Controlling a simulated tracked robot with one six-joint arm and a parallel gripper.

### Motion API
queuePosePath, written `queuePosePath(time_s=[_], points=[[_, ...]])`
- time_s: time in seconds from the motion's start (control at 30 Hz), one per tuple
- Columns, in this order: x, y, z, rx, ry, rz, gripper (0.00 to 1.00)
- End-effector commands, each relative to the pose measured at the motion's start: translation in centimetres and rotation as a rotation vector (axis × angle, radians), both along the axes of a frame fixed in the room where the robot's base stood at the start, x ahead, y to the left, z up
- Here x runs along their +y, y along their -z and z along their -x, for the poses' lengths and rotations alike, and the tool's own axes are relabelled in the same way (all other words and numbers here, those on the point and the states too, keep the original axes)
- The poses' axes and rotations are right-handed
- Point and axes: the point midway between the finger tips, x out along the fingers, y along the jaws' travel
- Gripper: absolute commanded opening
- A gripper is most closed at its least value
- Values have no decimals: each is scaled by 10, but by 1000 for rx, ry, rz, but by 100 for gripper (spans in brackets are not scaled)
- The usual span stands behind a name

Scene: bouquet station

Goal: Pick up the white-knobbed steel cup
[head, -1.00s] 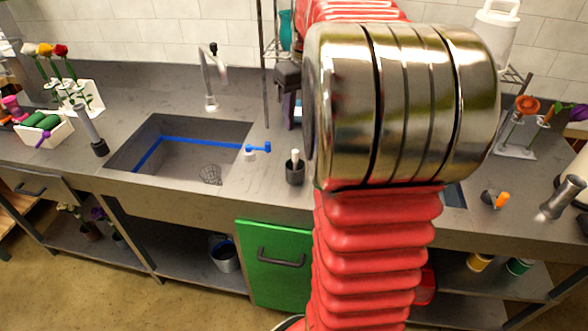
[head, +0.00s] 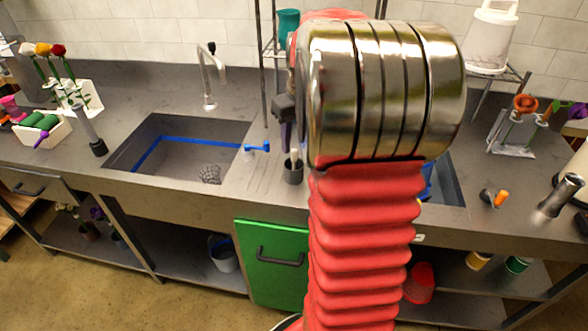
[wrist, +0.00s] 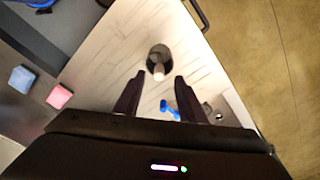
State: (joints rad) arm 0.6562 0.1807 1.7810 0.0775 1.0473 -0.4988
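The white-knobbed steel cup (head: 293,173) is a small dark grey cup with a pale knob on top. It stands on the counter between the two sink basins, near the front edge. In the wrist view the cup (wrist: 160,54) shows from above, just beyond the fingertips and roughly centred between them. My gripper (wrist: 160,77) is open, with its two dark fingers apart and nothing between them. In the head view my gripper (head: 288,146) points down just above the cup; my arm hides part of it.
A blue-handled tap piece (head: 257,148) lies left of the cup, beside the left sink basin (head: 122,161). A metal rack post (head: 262,75) rises behind. The right basin (head: 449,187) is partly hidden by my arm. Pink (wrist: 60,96) and blue (wrist: 22,79) blocks show in the wrist view.

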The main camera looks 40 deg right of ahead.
Motion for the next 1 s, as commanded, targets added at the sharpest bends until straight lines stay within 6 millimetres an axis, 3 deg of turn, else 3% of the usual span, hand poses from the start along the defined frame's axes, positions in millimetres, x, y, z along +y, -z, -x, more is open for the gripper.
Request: queuePosePath(time_s=[0.17,0.53,1.0], points=[[0,5,-1,1,0,0,37],[-3,47,-10,1,-1,-1,37],[-3,51,-11,-1,-1,0,37]])
